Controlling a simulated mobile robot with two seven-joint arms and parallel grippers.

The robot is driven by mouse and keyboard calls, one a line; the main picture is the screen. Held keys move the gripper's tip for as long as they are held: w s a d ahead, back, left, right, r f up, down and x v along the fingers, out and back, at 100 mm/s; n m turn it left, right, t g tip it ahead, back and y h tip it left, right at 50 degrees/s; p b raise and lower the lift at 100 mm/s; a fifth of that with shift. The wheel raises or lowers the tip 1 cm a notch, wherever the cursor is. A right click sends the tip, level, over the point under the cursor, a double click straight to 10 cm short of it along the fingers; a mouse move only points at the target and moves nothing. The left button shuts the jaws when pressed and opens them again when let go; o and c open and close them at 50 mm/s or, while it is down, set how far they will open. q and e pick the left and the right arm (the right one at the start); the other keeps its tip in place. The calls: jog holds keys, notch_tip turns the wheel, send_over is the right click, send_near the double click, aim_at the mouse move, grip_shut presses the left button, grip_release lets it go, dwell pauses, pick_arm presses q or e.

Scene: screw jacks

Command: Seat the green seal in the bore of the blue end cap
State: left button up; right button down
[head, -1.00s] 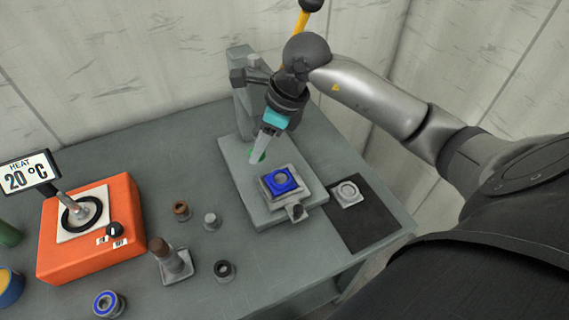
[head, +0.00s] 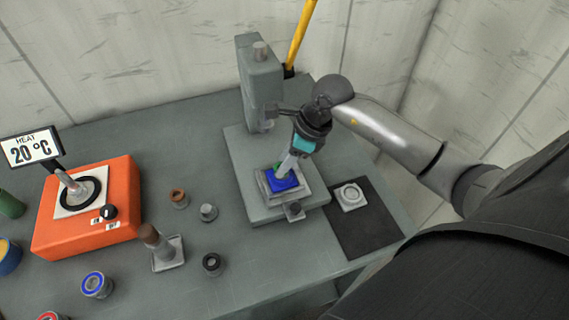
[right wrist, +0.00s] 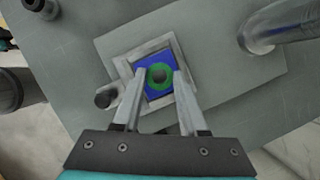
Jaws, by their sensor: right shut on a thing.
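The blue end cap (head: 284,186) sits in a square grey fixture (head: 268,196) on the press base. It also shows in the right wrist view (right wrist: 147,58). My right gripper (head: 282,172) is shut on the green seal (right wrist: 155,89), a ring that shows between the fingertips in the right wrist view. The seal is over the middle of the cap, with a dark centre showing through the ring. I cannot tell whether it touches the cap or is in the bore, which the fingers and seal largely hide. My left gripper is not in view.
A grey press column (head: 262,85) stands behind the fixture. A clamp knob (head: 294,209) projects at the fixture's front. A grey ring part (head: 351,196) lies on a black mat (head: 366,230) to the right. An orange heater (head: 120,195) and several small parts stand left.

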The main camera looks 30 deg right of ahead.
jog(key=shift+f, duration=0.65)
jog(key=shift+s+f+b, duration=0.1)
jog(key=shift+f+b, duration=0.35)
jog(key=shift+s+f, duration=0.25)
jog(key=shift+f, duration=0.1)
jog(key=shift+c, duration=2.2)
grip_release()
jog(key=shift+a, duration=0.1)
jog(key=shift+w+r+p, duration=0.1)
jog(key=shift+r+p, duration=0.5)
jog(key=shift+r, duration=0.1)
jog(key=v, duration=1.2)
jog(key=shift+w, duration=0.2)
